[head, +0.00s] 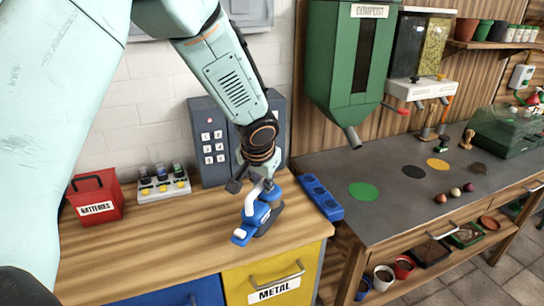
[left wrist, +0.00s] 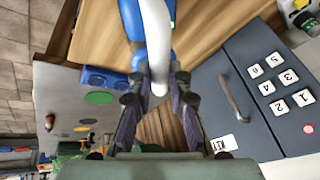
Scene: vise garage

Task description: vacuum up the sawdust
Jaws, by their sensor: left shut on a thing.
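A small blue hand vacuum (head: 262,213) with a white handle is at the right part of the wooden workbench top (head: 170,237). My left gripper (head: 252,182) comes down from above and is shut on the white handle. In the left wrist view, the white handle (left wrist: 158,45) runs between the fingers of my left gripper (left wrist: 158,88), with the blue body beside it. I cannot tell whether the vacuum touches the wood. I cannot make out any sawdust. My right gripper is not in view.
A red batteries box (head: 95,197) and a bottle rack (head: 163,187) stand left. A grey bench (head: 400,205) with coloured discs is at the right. The front wood is clear.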

